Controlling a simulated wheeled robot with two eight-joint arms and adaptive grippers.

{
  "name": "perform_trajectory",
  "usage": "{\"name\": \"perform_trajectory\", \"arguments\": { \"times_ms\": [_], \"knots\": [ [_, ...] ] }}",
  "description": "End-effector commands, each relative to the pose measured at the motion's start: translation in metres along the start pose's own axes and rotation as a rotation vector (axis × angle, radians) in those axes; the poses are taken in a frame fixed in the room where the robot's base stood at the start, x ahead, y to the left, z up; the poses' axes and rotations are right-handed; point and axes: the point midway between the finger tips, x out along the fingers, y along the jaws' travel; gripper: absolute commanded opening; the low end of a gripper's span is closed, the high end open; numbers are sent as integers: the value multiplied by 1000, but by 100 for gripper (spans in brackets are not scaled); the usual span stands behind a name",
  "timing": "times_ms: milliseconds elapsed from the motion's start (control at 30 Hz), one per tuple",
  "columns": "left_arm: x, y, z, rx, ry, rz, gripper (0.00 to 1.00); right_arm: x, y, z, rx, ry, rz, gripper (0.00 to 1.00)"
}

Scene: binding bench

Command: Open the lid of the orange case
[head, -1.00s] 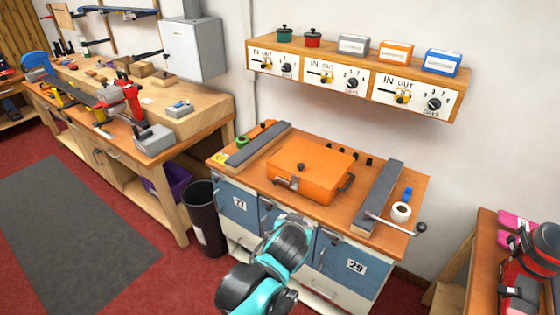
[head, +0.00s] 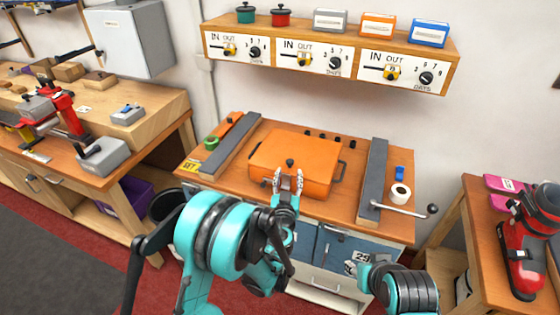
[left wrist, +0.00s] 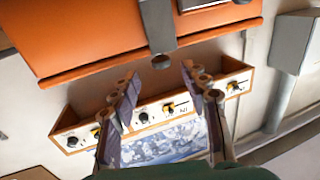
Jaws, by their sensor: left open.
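The orange case (head: 318,165) lies on the wooden bench top with its lid down. A dark knob (head: 290,162) stands on the lid, and a dark handle shows at the case's right side. My left gripper (head: 287,178) is open and empty at the front edge of the case, and it hides part of that edge. In the left wrist view its two fingers (left wrist: 162,90) are spread apart, with the orange case (left wrist: 95,35) beyond them and a grey metal piece (left wrist: 157,25) on the case. I cannot tell whether they touch. A link of my right arm shows low at right.
Grey bars (head: 230,147) (head: 372,178) flank the case. A white roll (head: 399,193) and a metal rod with a dark knob (head: 405,208) lie to the right. A wall shelf with dials (head: 330,55) hangs above. Blue cabinet fronts are below the bench top.

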Motion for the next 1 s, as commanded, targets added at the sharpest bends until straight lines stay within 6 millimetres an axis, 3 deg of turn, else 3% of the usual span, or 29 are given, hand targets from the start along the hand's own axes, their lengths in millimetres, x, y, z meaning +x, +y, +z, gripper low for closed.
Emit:
{"name": "perform_trajectory", "arguments": {
  "times_ms": [400,767,933,967,1000],
  "knots": [
    [63,-2,1,0,-1,-4,46,10,0,7,0,0,0,40],
    [70,-2,-1,0,-1,-4,46,10,0,7,0,0,0,40],
    [70,-2,-1,0,-1,-4,6,10,0,7,0,0,0,40],
    [70,-2,-1,0,-1,-4,0,10,0,7,0,0,0,40],
    [70,-2,-1,0,-1,-4,0,10,0,7,0,0,0,40]
  ]
}}
